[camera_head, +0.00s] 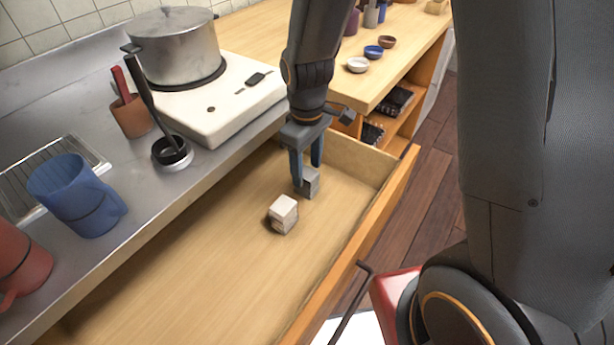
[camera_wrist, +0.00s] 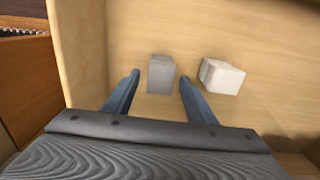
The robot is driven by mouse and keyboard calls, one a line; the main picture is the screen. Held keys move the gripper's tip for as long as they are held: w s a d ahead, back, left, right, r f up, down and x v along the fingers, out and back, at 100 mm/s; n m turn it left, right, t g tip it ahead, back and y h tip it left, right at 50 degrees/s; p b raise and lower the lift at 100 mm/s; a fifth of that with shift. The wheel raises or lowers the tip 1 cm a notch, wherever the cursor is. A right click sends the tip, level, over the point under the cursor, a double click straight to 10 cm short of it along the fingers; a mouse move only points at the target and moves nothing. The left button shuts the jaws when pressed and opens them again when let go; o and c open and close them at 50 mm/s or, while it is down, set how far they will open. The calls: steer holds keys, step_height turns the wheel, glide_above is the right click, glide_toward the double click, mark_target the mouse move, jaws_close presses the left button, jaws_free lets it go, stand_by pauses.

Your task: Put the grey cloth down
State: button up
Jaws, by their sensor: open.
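The grey cloth (camera_head: 311,183) is a small folded block lying on the floor of the open drawer (camera_head: 215,262), near its far end. In the wrist view the grey cloth (camera_wrist: 161,74) lies between and just beyond my fingertips. My gripper (camera_head: 307,182) points down into the drawer with its two blue fingers apart. In the wrist view my gripper (camera_wrist: 158,76) is open, with a gap on both sides of the cloth. A white folded cloth (camera_head: 283,213) lies beside the grey one, nearer the camera; it also shows in the wrist view (camera_wrist: 221,77).
The drawer's front wall (camera_head: 352,262) and end wall (camera_head: 362,160) stand around the cloths. Above is a steel counter (camera_head: 130,200) with a blue jug (camera_head: 75,194), a white stove (camera_head: 218,105) and a pot (camera_head: 175,45). The near drawer floor is clear.

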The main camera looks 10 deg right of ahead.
mark_target(307, 173)
step_height(307, 173, up, 7)
steer(key=shift+r, duration=0.1)
steer(key=s+d+r+m, duration=0.1)
steer(key=s+d+m, duration=0.2)
steer(key=s+d, duration=0.1)
steer(key=s+d+r+m, duration=0.1)
steer(key=s+d+m, duration=0.3)
steer(key=d, duration=0.1)
steer(key=s+d+r+m, duration=0.2)
steer(key=s+d+m, duration=0.1)
steer(key=s+d, duration=0.1)
steer(key=shift+s+d+r+m, duration=0.15)
steer(key=shift+d+m, duration=0.25)
steer(key=shift+d, duration=0.4)
steer(key=shift+n, duration=0.9)
steer(key=a+p, duration=0.1)
steer(key=a+r+p, duration=0.1)
steer(key=a+p, duration=0.1)
steer(key=a+r+p, duration=0.1)
steer(key=shift+s+a+r, duration=0.15)
steer(key=shift+a, duration=0.15)
